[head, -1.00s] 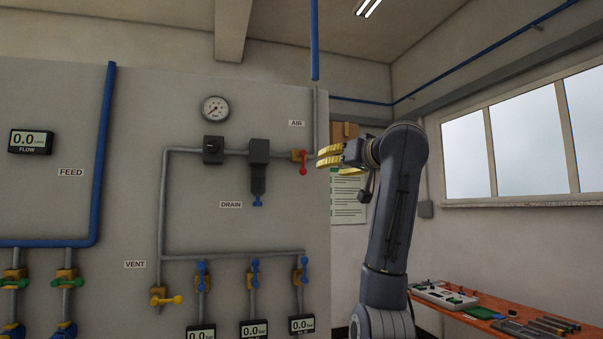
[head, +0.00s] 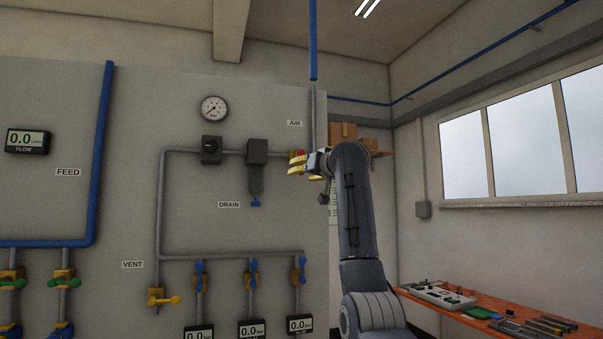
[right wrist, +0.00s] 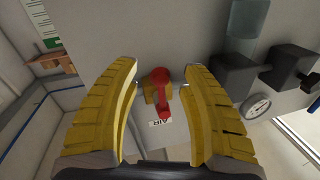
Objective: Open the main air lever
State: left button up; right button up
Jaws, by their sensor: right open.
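The main air lever (right wrist: 162,94) is a red handle on a brass valve body (right wrist: 150,92), beside the AIR label (right wrist: 161,122). In the right wrist view it sits between the two yellow fingers of my right gripper (right wrist: 162,95). The fingers are open, one on each side of the lever, with gaps between them and it. In the head view my right gripper (head: 297,164) is at the valve below the AIR label (head: 295,124) and mostly hides the lever. I cannot tell the exact depth between fingertips and lever. My left gripper is not in view.
A pressure gauge (head: 214,108), a black regulator (head: 211,150) and a filter unit (head: 256,165) are on the panel left of my right gripper. Blue-handled valves (head: 252,273) and a yellow vent lever (head: 166,299) are lower. An orange bench (head: 480,318) with tools stands at right.

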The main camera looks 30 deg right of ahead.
jog(key=shift+w, duration=0.6)
jog(key=shift+c, duration=0.4)
grip_shut()
